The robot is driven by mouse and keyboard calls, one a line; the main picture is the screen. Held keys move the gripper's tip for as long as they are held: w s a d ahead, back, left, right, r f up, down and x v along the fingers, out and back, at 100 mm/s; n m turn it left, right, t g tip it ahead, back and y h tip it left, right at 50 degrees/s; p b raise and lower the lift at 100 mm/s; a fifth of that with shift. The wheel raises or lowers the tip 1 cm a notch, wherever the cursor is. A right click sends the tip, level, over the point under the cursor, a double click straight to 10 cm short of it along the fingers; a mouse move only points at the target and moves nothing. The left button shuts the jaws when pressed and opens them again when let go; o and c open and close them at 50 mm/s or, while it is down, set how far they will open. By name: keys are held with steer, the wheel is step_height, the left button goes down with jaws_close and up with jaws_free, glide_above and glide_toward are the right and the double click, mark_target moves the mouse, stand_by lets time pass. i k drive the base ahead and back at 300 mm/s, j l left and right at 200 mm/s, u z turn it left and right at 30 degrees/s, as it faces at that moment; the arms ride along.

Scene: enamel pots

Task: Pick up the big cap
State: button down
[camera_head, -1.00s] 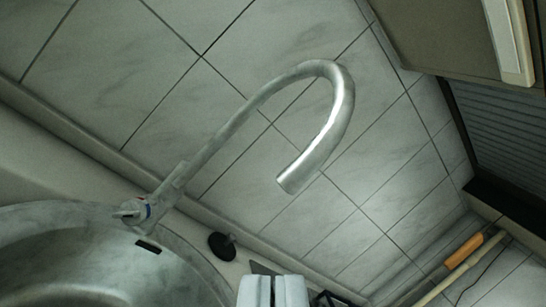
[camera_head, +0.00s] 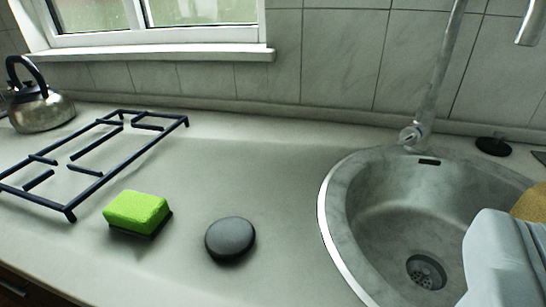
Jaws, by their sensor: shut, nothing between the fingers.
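A round, dark grey, disc-like cap (camera_head: 230,239) lies flat on the counter, left of the sink. A smaller black cap with a knob (camera_head: 493,146) lies behind the sink, right of the tap. I cannot be sure which is the big cap; the one at the left looks larger, though it is also nearer. My gripper (camera_head: 508,228) shows pale grey at the lower right, over the sink's right side. It is shut and empty, well apart from both caps.
A green sponge (camera_head: 137,211) lies left of the dark disc. A black hob grate (camera_head: 100,174) and a metal kettle (camera_head: 40,110) stand farther left. The round steel sink (camera_head: 385,215) and tall tap (camera_head: 435,85) are at the right. Clear counter lies behind the disc.

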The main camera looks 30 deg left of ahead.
mark_target(231, 238)
steer(key=k+j+u, duration=0.25)
steer(key=k, duration=0.2)
steer(key=k+j+u, duration=0.2)
steer(key=k, duration=0.3)
